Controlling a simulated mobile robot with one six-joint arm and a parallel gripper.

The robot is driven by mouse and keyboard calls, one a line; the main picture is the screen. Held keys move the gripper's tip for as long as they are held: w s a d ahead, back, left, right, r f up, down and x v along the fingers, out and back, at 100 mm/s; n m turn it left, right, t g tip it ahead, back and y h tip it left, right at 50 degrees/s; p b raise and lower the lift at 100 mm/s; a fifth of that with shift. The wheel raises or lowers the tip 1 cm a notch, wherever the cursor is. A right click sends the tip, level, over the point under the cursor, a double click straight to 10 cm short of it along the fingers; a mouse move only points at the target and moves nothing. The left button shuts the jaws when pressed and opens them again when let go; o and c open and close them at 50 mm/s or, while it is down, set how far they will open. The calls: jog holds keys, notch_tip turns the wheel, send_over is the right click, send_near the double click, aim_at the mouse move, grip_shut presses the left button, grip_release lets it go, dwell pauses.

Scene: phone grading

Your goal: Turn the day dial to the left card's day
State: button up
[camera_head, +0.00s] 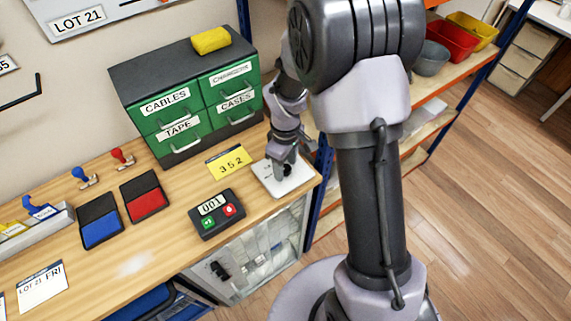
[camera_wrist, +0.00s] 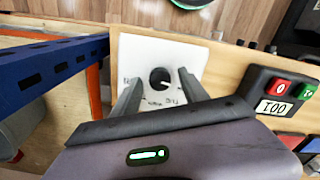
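The day dial is a white plate (camera_head: 290,184) with a round black knob (camera_wrist: 160,79), at the right end of the bench. Small day labels ring the knob, too blurred to read surely; a light mark shows on the knob. My gripper (camera_wrist: 158,78) is open above the plate, one finger on each side of the knob with gaps, apparently not touching it. In the head view the gripper (camera_head: 283,163) partly hides the dial. A white card (camera_head: 41,287) reading "LOT 21 FRI" lies at the bench's front left. Another card (camera_head: 2,306) is mostly cut off at the left edge.
A counter (camera_head: 215,213) reading 001 with green and red buttons sits left of the dial. A yellow 352 card (camera_head: 228,162) and green drawers (camera_head: 168,108) stand behind. Blue (camera_head: 101,229) and red (camera_head: 146,203) ink pads lie further left. A blue shelf post stands right.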

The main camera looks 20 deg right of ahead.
grip_shut()
jog(key=shift+m, duration=0.3)
jog(key=m+b, duration=0.1)
jog(key=m, duration=0.2)
jog(key=shift+m+b, duration=0.55)
jog(key=shift+m, duration=1.55)
jog(key=shift+o, duration=0.4)
grip_release()
